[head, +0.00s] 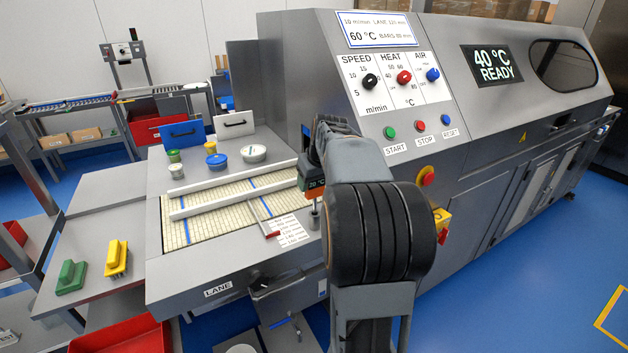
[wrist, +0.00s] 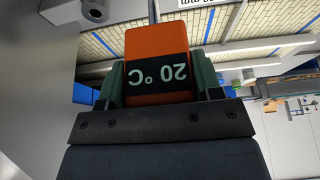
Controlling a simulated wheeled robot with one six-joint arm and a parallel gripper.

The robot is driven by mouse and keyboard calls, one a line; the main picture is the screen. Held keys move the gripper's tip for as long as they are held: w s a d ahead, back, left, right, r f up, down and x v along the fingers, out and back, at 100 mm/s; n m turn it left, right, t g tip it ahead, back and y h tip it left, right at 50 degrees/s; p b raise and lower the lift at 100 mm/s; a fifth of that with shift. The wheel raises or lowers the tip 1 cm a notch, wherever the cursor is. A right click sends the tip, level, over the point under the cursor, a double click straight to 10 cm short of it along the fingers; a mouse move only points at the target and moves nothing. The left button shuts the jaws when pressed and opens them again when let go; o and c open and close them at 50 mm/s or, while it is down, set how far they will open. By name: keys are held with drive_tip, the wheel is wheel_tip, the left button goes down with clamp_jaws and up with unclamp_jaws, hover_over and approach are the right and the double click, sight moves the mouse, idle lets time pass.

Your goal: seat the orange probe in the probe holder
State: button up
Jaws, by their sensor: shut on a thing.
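The orange probe (wrist: 158,92) has a dark display reading 20 °C, upside down in the wrist view. My gripper (wrist: 158,80) is shut on its body, with a green finger on each side. A thin stem runs from the probe toward the top of the wrist view. In the head view the probe (head: 315,184) is partly hidden behind my arm, beside the lane's right end near the machine. A small grey upright piece (head: 315,215) shows below it; I cannot tell whether this is the probe holder.
The tiled lane (head: 205,222) has white rails and a red-ended bar (head: 268,222) across it. Several small tubs, including a blue-lidded one (head: 217,161), stand behind it. The grey machine (head: 480,130) rises at right. Yellow (head: 117,258) and green (head: 71,276) blocks lie on the left shelf.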

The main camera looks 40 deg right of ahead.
drive_tip(key=shift+f+b, duration=1.5)
drive_tip(key=shift+f, duration=0.55)
drive_tip(key=o, duration=1.1)
drive_tip(key=shift+r, duration=0.1)
drive_tip(key=v, duration=1.3)
drive_tip(key=shift+s+r+p, duration=0.2)
drive_tip(key=shift+r+p, duration=0.15)
drive_tip(key=m, duration=0.2)
approach(314, 192)
wheel_tip(314, 192, down, 2)
drive_tip(key=d, duration=0.1)
drive_tip(key=s+a+f, duration=0.3)
drive_tip(key=a+f, duration=0.3)
drive_tip(key=s+a+f+n+p, duration=0.1)
drive_tip(key=s+a+f, duration=0.2)
drive_tip(key=a, duration=0.5)
drive_tip(key=s+a+f+n, duration=0.2)
drive_tip(key=s+a+f, duration=0.2)
drive_tip(key=s+a, duration=0.2)
drive_tip(key=a, duration=0.2)
drive_tip(key=shift+s+a+f+n+g+y+p, duration=0.25)
drive_tip(key=shift+s+a+n+g+y+p, duration=0.05)
drive_tip(key=shift+g+p, duration=0.1)
